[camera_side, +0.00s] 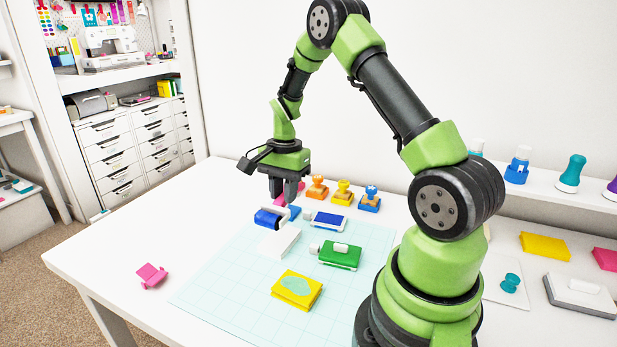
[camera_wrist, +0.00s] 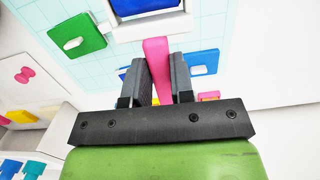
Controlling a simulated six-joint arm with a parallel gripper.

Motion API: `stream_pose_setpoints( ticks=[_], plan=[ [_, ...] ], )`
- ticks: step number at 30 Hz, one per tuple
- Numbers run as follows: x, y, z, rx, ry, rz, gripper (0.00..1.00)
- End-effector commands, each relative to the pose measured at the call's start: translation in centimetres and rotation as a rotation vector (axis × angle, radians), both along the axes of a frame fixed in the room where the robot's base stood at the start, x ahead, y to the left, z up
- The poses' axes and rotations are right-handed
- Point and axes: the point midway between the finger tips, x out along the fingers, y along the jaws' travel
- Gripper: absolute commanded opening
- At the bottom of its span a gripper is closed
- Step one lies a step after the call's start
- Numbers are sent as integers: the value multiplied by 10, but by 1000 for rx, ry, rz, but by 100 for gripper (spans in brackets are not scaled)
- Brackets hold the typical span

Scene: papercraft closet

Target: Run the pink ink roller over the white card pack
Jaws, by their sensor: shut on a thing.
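My gripper (camera_side: 285,190) is shut on the pink handle (camera_wrist: 155,62) of the ink roller, which shows between the fingers in the wrist view. The roller has a white frame (camera_wrist: 150,27) and a blue drum (camera_wrist: 143,5); the drum also shows in the side view (camera_side: 268,218). The white card pack (camera_side: 279,243) lies on the pale teal grid mat (camera_side: 225,290), just in front of the drum in the side view. Whether drum and pack touch cannot be told. I cannot make out the pack in the wrist view.
A blue pad (camera_side: 328,221), a green pad (camera_side: 340,255) and a yellow card pack (camera_side: 297,289) lie near the white pack. Orange (camera_side: 317,188), yellow (camera_side: 343,191) and blue (camera_side: 370,199) stamps stand behind. A small pink item (camera_side: 151,275) lies at the left, with bare table around it.

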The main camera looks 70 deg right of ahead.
Motion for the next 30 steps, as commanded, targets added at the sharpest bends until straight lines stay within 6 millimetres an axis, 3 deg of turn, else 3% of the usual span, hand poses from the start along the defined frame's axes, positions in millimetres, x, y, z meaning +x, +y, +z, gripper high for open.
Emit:
stream_pose_setpoints(
  ticks=[12,24,30],
  plan=[
    [2,6,-2,15,4,-5,0],
    [1,6,-39,17,5,-5,0],
    [2,6,-48,15,4,-5,0]
  ],
)
